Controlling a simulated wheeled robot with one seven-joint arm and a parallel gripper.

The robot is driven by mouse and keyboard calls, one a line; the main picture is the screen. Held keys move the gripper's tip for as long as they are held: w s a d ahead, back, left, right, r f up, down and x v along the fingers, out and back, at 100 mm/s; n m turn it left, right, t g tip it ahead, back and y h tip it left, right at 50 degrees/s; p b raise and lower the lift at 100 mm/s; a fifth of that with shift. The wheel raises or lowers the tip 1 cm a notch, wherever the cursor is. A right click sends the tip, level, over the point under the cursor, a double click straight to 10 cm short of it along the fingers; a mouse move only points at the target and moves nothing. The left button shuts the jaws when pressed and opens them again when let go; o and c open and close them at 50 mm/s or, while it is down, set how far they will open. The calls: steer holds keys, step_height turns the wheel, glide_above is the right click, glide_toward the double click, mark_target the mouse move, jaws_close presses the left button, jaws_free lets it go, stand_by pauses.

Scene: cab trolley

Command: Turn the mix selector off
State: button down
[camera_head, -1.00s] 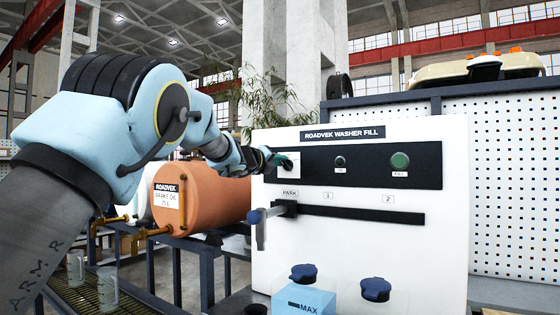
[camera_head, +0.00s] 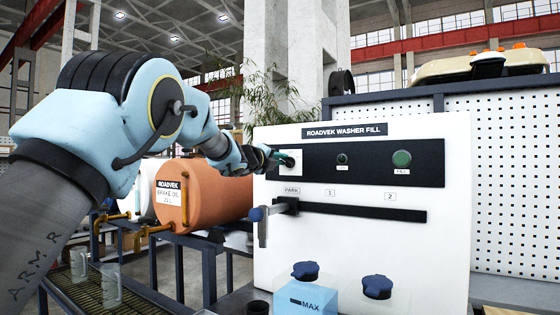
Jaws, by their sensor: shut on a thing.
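The washer fill panel (camera_head: 350,230) is a white upright box with a black control strip (camera_head: 370,165). At the left end of the strip is a pale square plate (camera_head: 291,170), where the mix selector seems to be; the selector itself is mostly hidden. My gripper (camera_head: 280,156) reaches in from the left and is shut at this plate, on what appears to be the selector. Its fingertips look dark green. The selector's pointing direction cannot be told from here.
A small dark knob (camera_head: 342,158) and a green button (camera_head: 401,159) sit to the right on the strip. Blue-capped containers (camera_head: 305,298) stand below. An orange tank (camera_head: 205,195) is behind my arm.

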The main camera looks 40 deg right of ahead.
steer(key=c, duration=0.9)
jaws_free()
steer(key=b+v, duration=0.5)
steer(key=v, duration=0.5)
steer(key=shift+a, duration=0.4)
